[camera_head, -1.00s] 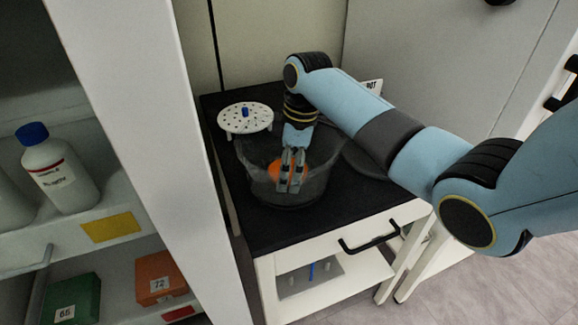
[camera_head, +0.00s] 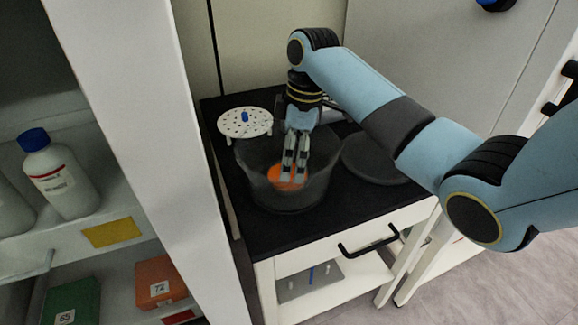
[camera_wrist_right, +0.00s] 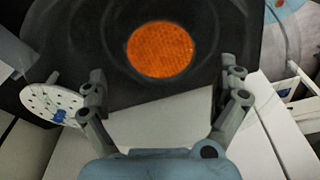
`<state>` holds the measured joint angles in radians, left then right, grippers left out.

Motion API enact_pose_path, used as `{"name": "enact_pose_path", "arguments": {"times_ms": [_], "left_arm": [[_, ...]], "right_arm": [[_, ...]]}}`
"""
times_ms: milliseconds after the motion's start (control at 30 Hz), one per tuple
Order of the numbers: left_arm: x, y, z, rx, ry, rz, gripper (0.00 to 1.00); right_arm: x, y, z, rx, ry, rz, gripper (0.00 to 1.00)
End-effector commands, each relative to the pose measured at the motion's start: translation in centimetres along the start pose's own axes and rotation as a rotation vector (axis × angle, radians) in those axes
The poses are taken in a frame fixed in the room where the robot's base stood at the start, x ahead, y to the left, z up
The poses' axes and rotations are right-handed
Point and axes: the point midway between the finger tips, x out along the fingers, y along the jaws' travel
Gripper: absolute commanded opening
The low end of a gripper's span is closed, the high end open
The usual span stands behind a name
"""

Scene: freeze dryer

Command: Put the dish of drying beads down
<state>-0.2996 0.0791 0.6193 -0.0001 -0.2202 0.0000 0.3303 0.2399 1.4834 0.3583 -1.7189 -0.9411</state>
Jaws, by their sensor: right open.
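The dish of drying beads shows as a round patch of orange beads (camera_head: 281,180) low inside a clear, smoky bowl (camera_head: 287,203) on a black-topped cart. The beads also show as an orange disc (camera_wrist_right: 161,50) in the right wrist view. My right gripper (camera_head: 294,168) reaches down into the bowl from above, over the beads. In the wrist view its two fingers (camera_wrist_right: 166,82) stand wide apart with nothing between them, and the orange disc lies beyond them. The dish's rim is hard to make out. My left gripper is not in view.
A white perforated plate (camera_head: 240,125) with a blue knob lies left behind the bowl. A dark round lid (camera_head: 372,160) lies to the right. The cart's black top (camera_head: 345,208) is clear in front. A white shelf unit with a bottle (camera_head: 65,185) stands at left.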

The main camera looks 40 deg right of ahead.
Motion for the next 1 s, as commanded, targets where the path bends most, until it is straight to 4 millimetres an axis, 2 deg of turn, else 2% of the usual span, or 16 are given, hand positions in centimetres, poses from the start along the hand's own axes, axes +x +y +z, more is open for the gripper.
{"name": "enact_pose_path", "arguments": {"times_ms": [33, 100, 333, 500, 1000], "left_arm": [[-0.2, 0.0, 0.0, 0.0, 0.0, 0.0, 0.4], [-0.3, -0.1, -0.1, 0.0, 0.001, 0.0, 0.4], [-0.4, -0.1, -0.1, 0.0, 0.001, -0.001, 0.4], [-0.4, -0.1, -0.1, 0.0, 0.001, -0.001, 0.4], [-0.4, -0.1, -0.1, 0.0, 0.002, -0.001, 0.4]], "right_arm": [[-1.4, 0.1, 0.0, -0.001, 0.001, 0.005, 1.0], [-2.9, 0.1, 0.0, -0.002, 0.0, 0.005, 1.0], [-6.5, 0.1, 0.0, 0.0, 0.001, 0.002, 1.0], [-7.2, 0.0, 0.0, 0.001, -0.001, 0.0, 1.0], [-7.2, 0.0, 0.0, 0.001, 0.0, -0.001, 1.0]]}}
